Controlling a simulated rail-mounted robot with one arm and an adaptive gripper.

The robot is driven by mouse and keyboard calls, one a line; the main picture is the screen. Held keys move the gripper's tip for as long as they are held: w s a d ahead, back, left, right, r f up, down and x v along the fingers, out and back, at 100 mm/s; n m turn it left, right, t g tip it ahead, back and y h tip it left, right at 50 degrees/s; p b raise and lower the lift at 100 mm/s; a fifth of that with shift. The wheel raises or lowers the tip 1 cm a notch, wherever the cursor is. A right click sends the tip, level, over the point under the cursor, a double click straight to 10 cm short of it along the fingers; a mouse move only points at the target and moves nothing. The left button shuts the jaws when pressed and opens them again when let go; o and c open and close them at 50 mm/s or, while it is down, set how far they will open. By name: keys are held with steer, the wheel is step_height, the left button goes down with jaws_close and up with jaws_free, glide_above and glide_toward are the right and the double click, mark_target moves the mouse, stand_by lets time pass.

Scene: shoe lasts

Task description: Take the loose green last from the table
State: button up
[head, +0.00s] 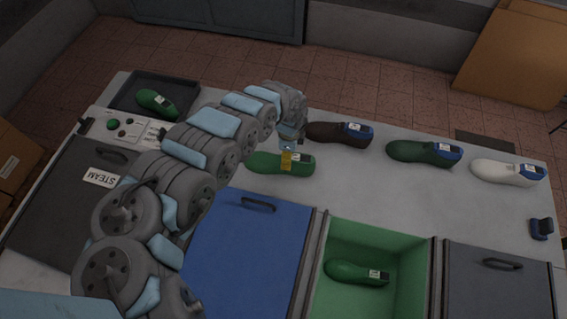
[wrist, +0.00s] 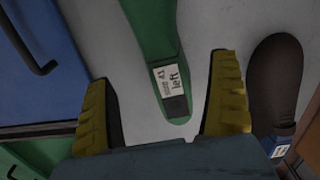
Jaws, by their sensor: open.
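The loose green last (head: 262,161) lies on the grey table, left of a row of shoes. In the wrist view the green last (wrist: 150,40) bears a white label reading "41" and "left" near its rounded end. My gripper (head: 287,160) is over that labelled end. In the wrist view its yellow fingers (wrist: 163,82) are open, one on each side of the last, with gaps of table showing between. I cannot tell how high the fingers are above the table.
Brown (head: 335,132), dark green (head: 420,151) and white (head: 505,172) shoe shapes stand to the right. One green last (head: 155,101) is in a black tray (head: 190,92); another (head: 352,271) is in an open green bin (head: 400,240). A blue lid (head: 240,250) is in front.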

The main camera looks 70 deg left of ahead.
steer(key=shift+d+f, duration=0.1)
steer(key=shift+f, duration=0.8)
steer(key=shift+a+f, duration=0.15)
steer(key=shift+f, duration=0.65)
steer(key=shift+a+f, duration=0.15)
steer(key=shift+f, duration=0.65)
steer(key=shift+f+b, duration=0.3)
steer(key=shift+f, duration=0.3)
steer(key=shift+s+f, duration=0.1)
steer(key=shift+f, duration=0.35)
steer(key=shift+c, duration=0.5)
steer(key=c, duration=1.3)
